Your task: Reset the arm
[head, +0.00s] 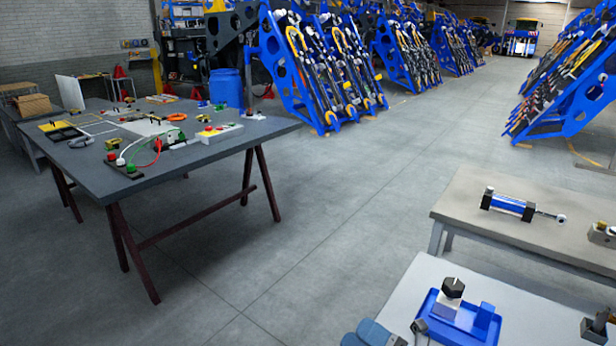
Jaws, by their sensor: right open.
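My right gripper (597,325) shows only in part at the bottom right corner, over the edge of the near white table. Its grey fingers look apart with nothing seen between them, and most of its arm is out of the frame. No other object is named in the task.
The near white table (416,290) carries a blue fixture (475,325) with a black knob. A beige table (462,195) behind it bears a blue cylinder (507,205). A dark workbench (230,146) with several parts stands left. Blue racks (285,75) stand behind. The middle floor is clear.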

